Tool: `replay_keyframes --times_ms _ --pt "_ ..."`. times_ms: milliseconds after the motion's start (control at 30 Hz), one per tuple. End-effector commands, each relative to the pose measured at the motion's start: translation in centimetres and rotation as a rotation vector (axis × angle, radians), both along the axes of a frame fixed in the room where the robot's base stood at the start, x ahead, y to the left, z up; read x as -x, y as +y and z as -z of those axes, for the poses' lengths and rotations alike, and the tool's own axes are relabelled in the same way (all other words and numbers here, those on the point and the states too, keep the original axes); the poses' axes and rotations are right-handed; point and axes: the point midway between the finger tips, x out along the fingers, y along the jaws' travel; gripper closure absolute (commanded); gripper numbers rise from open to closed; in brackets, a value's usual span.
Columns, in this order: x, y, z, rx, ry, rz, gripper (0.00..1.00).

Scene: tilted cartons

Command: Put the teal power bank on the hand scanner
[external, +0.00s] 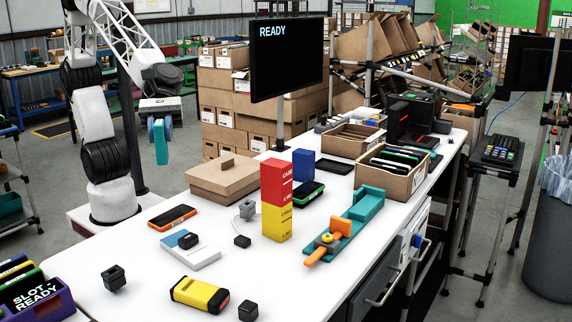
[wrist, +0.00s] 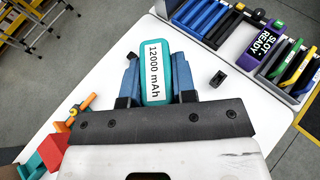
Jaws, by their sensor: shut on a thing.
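The teal power bank (wrist: 155,68), labelled "12000 mAh", is held between the two blue fingers of my gripper (wrist: 157,84) in the wrist view. In the external view my gripper (external: 160,127) is shut on the power bank (external: 161,146), which hangs upright in the air left of the table. No device is labelled as the hand scanner. An orange-edged handheld with a dark face (external: 172,217) lies flat near the table's left side and may be it. My gripper is above and left of it, apart from it.
A brown carton (external: 222,180) and a red-and-yellow block tower (external: 277,215) stand mid-table. A white box (external: 192,254), a yellow-black block (external: 200,294) and small black cubes lie in front. A purple bin (external: 52,304) is at the near left. A teal-and-orange fixture (external: 345,228) lies right.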

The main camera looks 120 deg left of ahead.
Motion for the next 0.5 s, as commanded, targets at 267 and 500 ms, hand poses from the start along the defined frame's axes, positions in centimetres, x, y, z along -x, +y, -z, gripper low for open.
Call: replay_keyframes --times_ms 267,500 --pt "1.0 -1.0 2.9 0.000 0.002 0.030 1.00" --pt "1.0 -1.0 7.6 0.000 0.003 0.028 1.00"
